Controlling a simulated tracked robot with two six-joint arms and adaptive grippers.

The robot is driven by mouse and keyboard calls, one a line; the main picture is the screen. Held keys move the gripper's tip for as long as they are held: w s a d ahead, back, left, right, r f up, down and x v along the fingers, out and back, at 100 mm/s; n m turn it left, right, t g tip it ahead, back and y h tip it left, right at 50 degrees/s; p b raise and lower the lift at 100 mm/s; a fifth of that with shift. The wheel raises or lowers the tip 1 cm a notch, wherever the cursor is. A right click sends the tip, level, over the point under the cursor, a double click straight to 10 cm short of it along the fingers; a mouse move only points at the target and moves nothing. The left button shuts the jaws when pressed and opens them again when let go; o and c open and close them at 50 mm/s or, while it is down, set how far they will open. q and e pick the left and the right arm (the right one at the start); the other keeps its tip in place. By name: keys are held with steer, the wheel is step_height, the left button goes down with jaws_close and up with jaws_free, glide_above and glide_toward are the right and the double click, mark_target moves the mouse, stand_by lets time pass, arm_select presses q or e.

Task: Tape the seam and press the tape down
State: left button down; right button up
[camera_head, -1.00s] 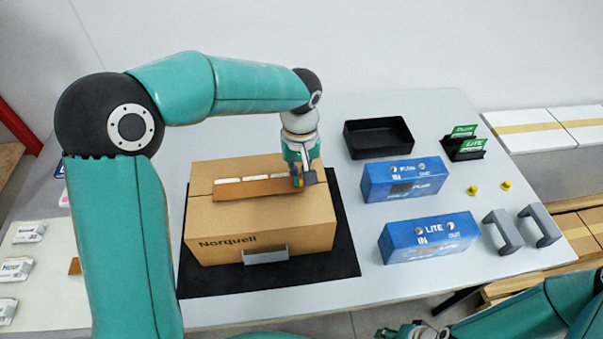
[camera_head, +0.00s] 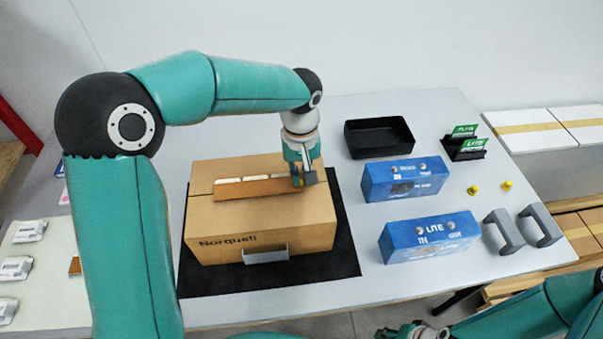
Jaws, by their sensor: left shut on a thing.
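The cardboard box (camera_head: 285,228) marked Norquell is closed on the black mat (camera_head: 350,262). A brown tape strip (camera_head: 245,191) lies along the seam on its top, with several white patches along its far edge. My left gripper (camera_head: 301,172) points down at the right end of the strip. It is shut on a small dark grey and yellow tool (camera_head: 308,179) low over the box top; the fingers partly hide it, and contact with the tape is unclear. My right gripper (camera_head: 408,331) shows only partly at the bottom edge; its jaws cannot be made out.
Two blue boxes (camera_head: 405,179) (camera_head: 428,238), a black tray (camera_head: 378,137), green cards (camera_head: 466,142) in a holder, yellow pegs (camera_head: 473,190) and grey handles (camera_head: 503,231) stand at the right. White packs (camera_head: 30,231) lie at the far left. A grey handle (camera_head: 265,255) is on the box front.

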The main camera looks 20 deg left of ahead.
arm_select(q)
steer(key=shift+f, duration=0.15)
steer(key=c, duration=1.2)
jaws_free()
steer(key=shift+r+p, duration=2.5)
steer(key=shift+r, duration=1.05)
steer(key=shift+c, duration=0.4)
